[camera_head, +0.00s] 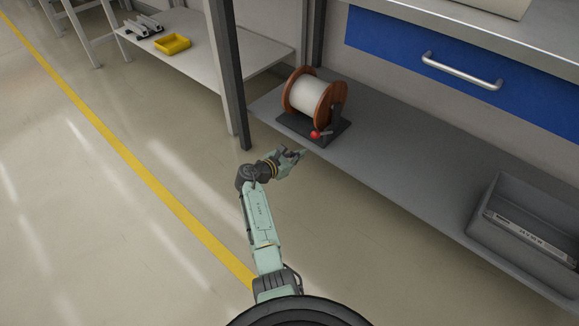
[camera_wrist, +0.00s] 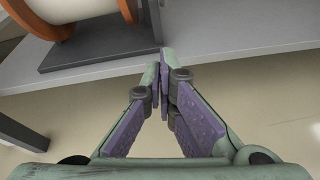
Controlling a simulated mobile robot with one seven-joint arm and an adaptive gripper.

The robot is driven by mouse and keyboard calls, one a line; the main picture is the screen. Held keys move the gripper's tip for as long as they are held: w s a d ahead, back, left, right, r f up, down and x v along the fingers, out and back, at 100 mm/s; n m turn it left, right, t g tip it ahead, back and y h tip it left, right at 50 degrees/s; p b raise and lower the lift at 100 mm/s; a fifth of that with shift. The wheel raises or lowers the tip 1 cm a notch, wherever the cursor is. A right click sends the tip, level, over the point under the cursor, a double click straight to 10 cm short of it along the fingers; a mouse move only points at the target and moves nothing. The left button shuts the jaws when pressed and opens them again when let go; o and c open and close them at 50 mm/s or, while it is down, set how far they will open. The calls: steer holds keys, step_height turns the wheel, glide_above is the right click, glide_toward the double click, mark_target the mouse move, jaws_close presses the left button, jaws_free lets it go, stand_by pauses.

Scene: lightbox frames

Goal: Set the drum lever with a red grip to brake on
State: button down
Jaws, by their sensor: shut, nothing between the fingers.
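The drum (camera_head: 308,95) has brown round flanges and a white winding, and sits on a dark base plate (camera_head: 293,124) near the left end of the grey shelf. The lever's red grip (camera_head: 315,134) shows low at the front right of the drum, close to the base. My gripper (camera_head: 301,153) is shut and empty, just off the shelf's front edge and below left of the red grip, apart from it. In the wrist view the fingers (camera_wrist: 160,75) meet, with part of the drum (camera_wrist: 85,14) at upper left. The red grip is not visible there.
The grey shelf (camera_head: 400,185) is clear right of the drum, up to a grey bin (camera_head: 528,225). A dark post (camera_head: 229,75) stands left of the drum. A blue drawer (camera_head: 460,75) with a metal handle hangs above. A yellow tray (camera_head: 172,44) lies on another shelf.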

steer(key=shift+w+d+r+p, duration=0.25)
steer(key=shift+d+r+p, duration=0.1)
steer(key=shift+r, duration=0.2)
steer(key=shift+w+d+r+p, duration=0.3)
steer(key=shift+r+p, duration=0.05)
steer(key=shift+r, duration=0.25)
steer(key=shift+w+d+r+p, duration=0.25)
steer(key=shift+d+r+p, duration=0.1)
steer(key=shift+r, duration=0.2)
steer(key=shift+r, duration=0.1)
